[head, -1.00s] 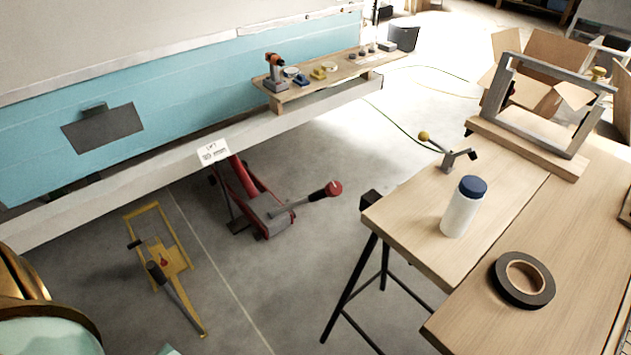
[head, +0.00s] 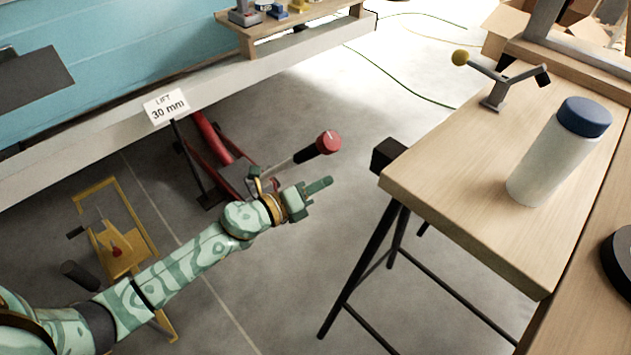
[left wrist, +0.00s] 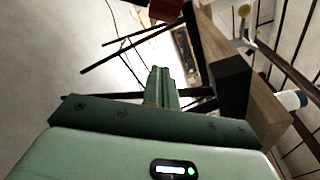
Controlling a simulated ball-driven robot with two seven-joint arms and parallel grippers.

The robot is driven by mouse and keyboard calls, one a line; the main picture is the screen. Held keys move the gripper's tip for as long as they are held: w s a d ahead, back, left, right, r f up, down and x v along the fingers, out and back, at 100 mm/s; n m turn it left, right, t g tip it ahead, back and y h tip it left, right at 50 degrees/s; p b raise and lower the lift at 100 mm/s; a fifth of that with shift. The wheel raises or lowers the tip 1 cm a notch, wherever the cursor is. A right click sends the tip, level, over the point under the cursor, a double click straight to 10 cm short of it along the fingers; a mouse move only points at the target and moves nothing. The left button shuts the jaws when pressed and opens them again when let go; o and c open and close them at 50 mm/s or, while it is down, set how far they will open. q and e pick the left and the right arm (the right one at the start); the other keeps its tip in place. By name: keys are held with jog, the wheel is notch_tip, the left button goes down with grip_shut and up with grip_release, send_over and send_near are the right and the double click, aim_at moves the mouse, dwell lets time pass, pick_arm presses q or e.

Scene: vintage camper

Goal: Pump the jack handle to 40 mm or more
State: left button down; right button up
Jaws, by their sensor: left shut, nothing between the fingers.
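The red floor jack (head: 213,140) stands on the floor under the camper's pale side rail. Its handle slants up to the right and ends in a red knob (head: 328,142). A white sign (head: 167,106) on the rail reads "LIFT 30 mm". My left gripper (head: 322,186) is shut and empty, just below the knob in the picture and apart from it. My forearm and gripper cover part of the jack's near end. In the left wrist view, the shut fingers (left wrist: 160,74) point up the picture, and a red part, likely the knob (left wrist: 165,9), shows at the top edge.
A wooden workbench (head: 450,190) on dark legs stands right of the gripper, with a white bottle (head: 553,160) on it. A yellow stand (head: 120,255) with a dark-gripped lever is on the floor at left. Floor between jack and bench is open.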

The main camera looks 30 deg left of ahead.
pick_arm(q)
jog(key=r+b+x, duration=0.1)
jog(key=x, duration=0.6)
jog(key=shift+w+a+r+p, duration=0.1)
jog(key=shift+a+r+p, duration=0.2)
jog(key=shift+a, duration=0.5)
jog(key=shift+w+a+r+p, duration=0.2)
jog(key=shift+a+r, duration=0.1)
jog(key=shift+a, duration=0.55)
pick_arm(e)
jog(key=shift+w, duration=0.1)
